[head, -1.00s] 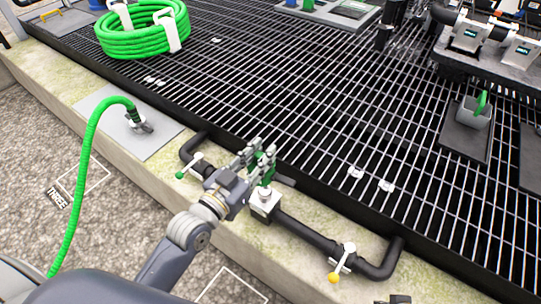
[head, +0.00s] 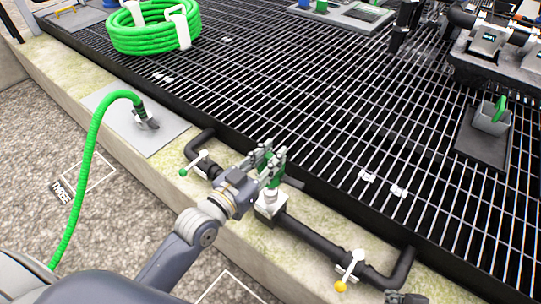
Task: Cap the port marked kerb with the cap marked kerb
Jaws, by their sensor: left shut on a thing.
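My left gripper (head: 271,165) is shut on a green cap (head: 275,180). The cap is upright, directly above a white port block (head: 268,209) on the black pipe along the kerb. The cap's lower end appears at the port's top; I cannot tell whether it touches or is seated. Gripper fingers partly hide the cap, and no marking on it or the port is readable. A dark grey piece (head: 405,298) at the bottom edge may be my right gripper; its jaws cannot be made out.
The black pipe (head: 315,238) carries a green-tipped valve lever (head: 194,164) and a yellow-tipped one (head: 349,270). A green hose (head: 86,160) stands at the left by a grey plate (head: 115,107). A coiled hose (head: 150,40) and a grey holder (head: 492,117) sit on the open grating.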

